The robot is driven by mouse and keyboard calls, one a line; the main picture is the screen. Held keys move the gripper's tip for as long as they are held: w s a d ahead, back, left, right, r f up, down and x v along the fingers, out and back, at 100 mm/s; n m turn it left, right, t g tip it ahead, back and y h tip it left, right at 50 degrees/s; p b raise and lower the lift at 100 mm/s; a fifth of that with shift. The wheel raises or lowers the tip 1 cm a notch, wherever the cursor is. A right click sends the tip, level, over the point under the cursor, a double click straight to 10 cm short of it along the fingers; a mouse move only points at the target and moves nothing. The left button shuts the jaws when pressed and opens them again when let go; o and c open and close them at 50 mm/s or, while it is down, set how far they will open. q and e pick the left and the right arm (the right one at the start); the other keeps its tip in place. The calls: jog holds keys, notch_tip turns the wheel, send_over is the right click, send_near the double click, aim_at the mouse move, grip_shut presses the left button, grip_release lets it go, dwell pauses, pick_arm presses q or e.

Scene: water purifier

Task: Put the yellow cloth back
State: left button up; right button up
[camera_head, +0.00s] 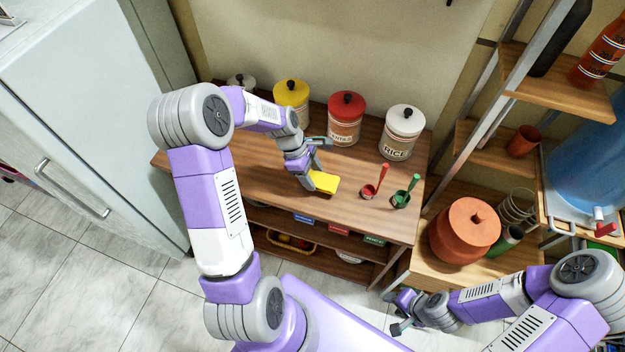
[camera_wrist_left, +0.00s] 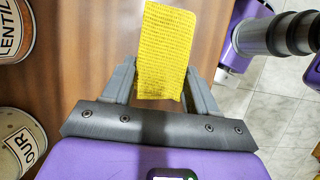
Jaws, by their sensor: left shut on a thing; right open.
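The yellow cloth (camera_head: 324,182) is a small flat rectangle with a ribbed weave. It shows at the tip of my left gripper (camera_head: 315,180), over the wooden table. In the left wrist view the cloth (camera_wrist_left: 166,50) sits between the two fingers of my left gripper (camera_wrist_left: 160,85), which is shut on it. I cannot tell whether the cloth touches the tabletop. My right gripper (camera_head: 393,312) is open and empty at the lower right, away from the table, over the floor by the clay pot's stand.
The table (camera_head: 250,185) holds a yellow canister (camera_head: 291,97), a red canister (camera_head: 345,118) and a white rice canister (camera_head: 402,133) along the back. A clay pot (camera_head: 464,232) stands beside. Lower shelves hold several items.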

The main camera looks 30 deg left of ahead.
pick_arm(q)
jog(key=shift+f, duration=1.4)
jog(key=shift+f+b, duration=0.1)
jog(key=shift+b, duration=0.2)
jog(key=o, duration=0.9)
jog(key=p+v, duration=0.2)
jog(key=v, duration=1)
jog(key=shift+p, duration=0.3)
